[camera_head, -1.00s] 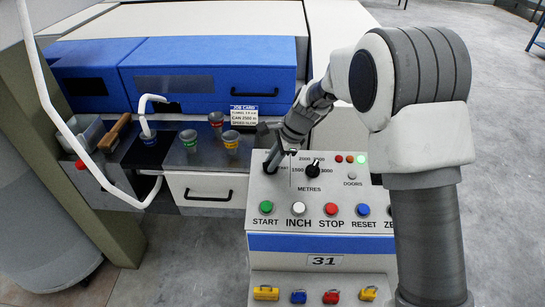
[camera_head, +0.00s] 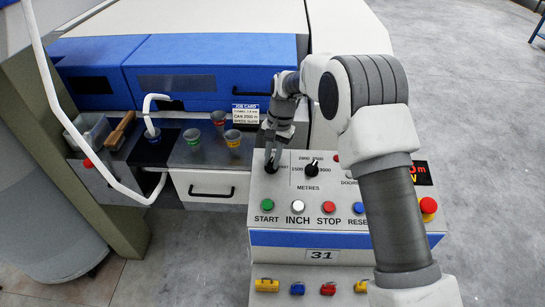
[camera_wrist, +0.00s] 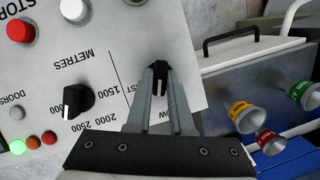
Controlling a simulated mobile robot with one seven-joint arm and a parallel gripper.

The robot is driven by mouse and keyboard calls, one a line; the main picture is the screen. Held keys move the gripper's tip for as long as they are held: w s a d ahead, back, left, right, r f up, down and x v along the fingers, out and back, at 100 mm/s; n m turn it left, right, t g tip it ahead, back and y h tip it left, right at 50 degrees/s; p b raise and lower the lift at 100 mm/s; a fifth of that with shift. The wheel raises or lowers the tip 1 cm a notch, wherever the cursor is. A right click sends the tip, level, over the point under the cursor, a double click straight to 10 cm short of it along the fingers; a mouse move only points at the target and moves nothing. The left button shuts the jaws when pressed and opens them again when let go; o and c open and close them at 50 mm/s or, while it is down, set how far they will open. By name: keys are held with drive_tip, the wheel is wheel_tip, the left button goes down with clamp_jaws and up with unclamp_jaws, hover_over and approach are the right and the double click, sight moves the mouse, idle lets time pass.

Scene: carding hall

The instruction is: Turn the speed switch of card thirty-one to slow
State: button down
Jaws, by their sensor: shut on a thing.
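The control panel marked 31 (camera_head: 321,255) stands in front of me. Its speed switch (camera_wrist: 159,71) is a small black knob at the panel's upper left, beside the METRES dial. My gripper (camera_head: 272,160) is shut on this knob from above. In the wrist view my fingertips (camera_wrist: 160,78) lie on both sides of it. The end of a label, "OW", shows beside the fingers, and "ST" shows near the knob; the rest is hidden.
The METRES dial (camera_head: 311,170) sits close to the right of my gripper. START (camera_head: 267,205), INCH and STOP buttons line the panel's front. A red mushroom button (camera_head: 428,206) stands at the right. Coloured cups (camera_head: 233,138) and a bent white pipe (camera_head: 152,112) are at the left.

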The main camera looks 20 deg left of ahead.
drive_tip(key=shift+a+n+h, duration=0.1)
drive_tip(key=shift+n+h, duration=0.7)
drive_tip(key=shift+n, duration=1.2)
drive_tip(key=c, duration=0.8)
unclamp_jaws()
wheel_tip(320, 180, up, 17)
drive_tip(key=w+p, duration=0.1)
drive_tip(key=w, duration=0.1)
drive_tip(key=shift+w+a+r, duration=0.15)
drive_tip(key=shift+a, duration=0.2)
